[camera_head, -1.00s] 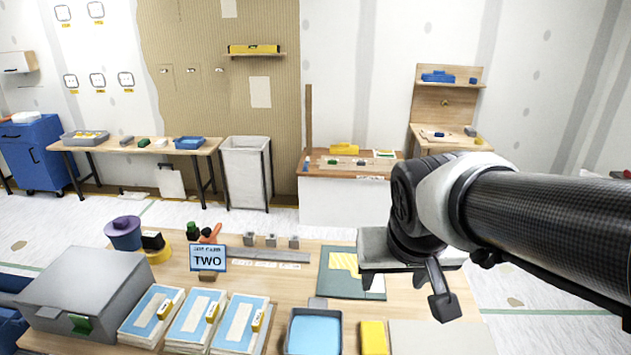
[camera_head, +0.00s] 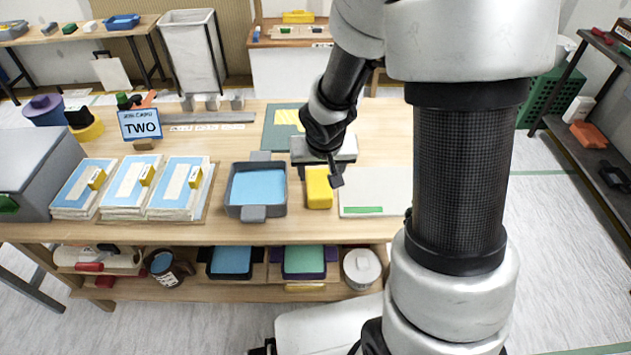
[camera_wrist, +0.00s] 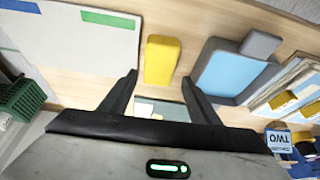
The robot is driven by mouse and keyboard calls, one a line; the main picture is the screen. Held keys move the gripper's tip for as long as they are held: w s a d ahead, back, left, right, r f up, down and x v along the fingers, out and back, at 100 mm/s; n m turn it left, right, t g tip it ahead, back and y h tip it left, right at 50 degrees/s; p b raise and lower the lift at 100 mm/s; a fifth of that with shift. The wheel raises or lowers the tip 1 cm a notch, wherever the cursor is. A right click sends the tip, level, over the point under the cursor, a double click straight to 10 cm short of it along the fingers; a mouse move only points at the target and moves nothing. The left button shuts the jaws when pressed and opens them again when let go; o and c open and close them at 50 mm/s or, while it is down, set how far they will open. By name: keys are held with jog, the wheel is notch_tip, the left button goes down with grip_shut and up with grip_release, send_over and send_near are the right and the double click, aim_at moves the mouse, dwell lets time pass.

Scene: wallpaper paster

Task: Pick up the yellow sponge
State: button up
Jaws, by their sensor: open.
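The yellow sponge (camera_head: 319,188) is a small upright-looking block on the wooden table (camera_head: 225,230), between the grey tray with blue liquid or lining and a pale board. My gripper (camera_head: 325,172) is above and just behind the sponge in the head view and hides part of its far end. In the wrist view the sponge (camera_wrist: 161,59) shows beyond the gap between my two open fingers (camera_wrist: 158,86). The fingers are empty and apart, and the sponge lines up with the gap. Whether they touch it cannot be told, though no contact shows.
The grey tray (camera_head: 285,196) stands close left of the sponge. The pale board (camera_head: 376,204) with a green strip lies close right. Stacks of blue-and-white sheets (camera_head: 126,188) and a "TWO" card (camera_head: 141,124) are further left. A green mat (camera_head: 275,138) lies behind.

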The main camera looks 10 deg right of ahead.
aim_at(320, 185)
jog(key=x, duration=0.4)
jog(key=shift+b, duration=0.4)
jog(key=shift+b+x, duration=0.8)
jog(key=shift+x, duration=1.95)
jog(key=shift+s+f+b, duration=0.1)
jog(key=shift+f+b, duration=0.15)
jog(key=shift+b, duration=0.1)
jog(key=c, duration=0.7)
